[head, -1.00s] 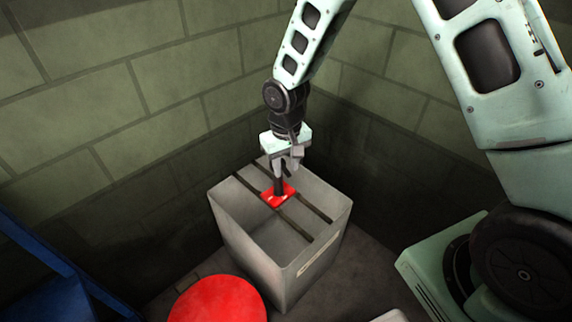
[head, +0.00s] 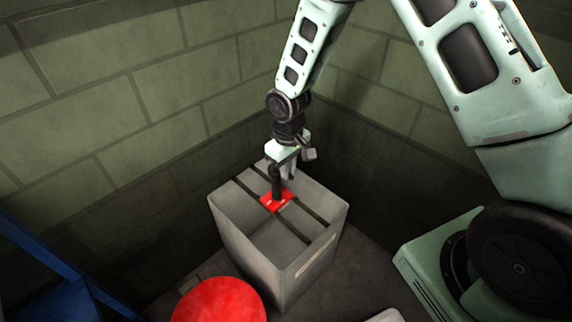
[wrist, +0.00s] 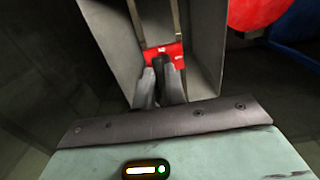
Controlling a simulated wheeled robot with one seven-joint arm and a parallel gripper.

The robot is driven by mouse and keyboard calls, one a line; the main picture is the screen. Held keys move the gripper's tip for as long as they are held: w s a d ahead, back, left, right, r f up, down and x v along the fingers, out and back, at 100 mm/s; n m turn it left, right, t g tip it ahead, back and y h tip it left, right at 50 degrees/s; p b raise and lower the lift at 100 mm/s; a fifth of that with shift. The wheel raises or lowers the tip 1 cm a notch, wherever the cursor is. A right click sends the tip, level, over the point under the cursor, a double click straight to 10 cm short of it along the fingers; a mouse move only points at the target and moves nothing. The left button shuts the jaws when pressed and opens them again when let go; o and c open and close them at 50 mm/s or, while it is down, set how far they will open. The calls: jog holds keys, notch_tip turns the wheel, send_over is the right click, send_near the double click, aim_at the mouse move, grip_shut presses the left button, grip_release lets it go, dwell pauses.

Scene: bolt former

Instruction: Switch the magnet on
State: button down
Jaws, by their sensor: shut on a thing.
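The magnet is a red block (head: 281,203) with a dark upright handle (head: 276,183). It lies across two dark bars (head: 306,212) over the open top of a grey bin (head: 237,236). My gripper (head: 281,178) is above the block and shut on the dark handle. In the wrist view the two grey fingers (wrist: 160,88) close around the handle, with the red block (wrist: 178,51) just beyond them. The fingers hide part of the handle. I cannot make out the switch's setting.
A round red object (head: 219,303) stands in front of the bin at the lower left. A blue frame (head: 60,265) is at the far left. Brick walls (head: 140,90) meet in a corner close behind the bin.

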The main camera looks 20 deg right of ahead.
jog(key=c, duration=1.4)
grip_release()
jog(key=shift+c, duration=0.2)
notch_tip(320, 180, up, 17)
jog(key=p, duration=0.2)
jog(key=shift+r+p, duration=0.2)
jog(key=shift+p, duration=0.15)
jog(key=s+a+r+n, duration=0.1)
jog(key=s+a+r, duration=0.15)
jog(key=s, duration=0.65)
jog(key=s+a+r+n, duration=0.1)
jog(key=s+a+r, duration=0.15)
jog(key=s, duration=0.65)
jog(key=s+a+r+n, duration=0.1)
jog(key=s+a+r, duration=0.15)
jog(key=s, duration=0.55)
notch_tip(320, 180, up, 12)
jog(key=p, duration=1.3)
jog(key=shift+s+r+y, duration=0.2)
jog(key=shift+y, duration=0.1)
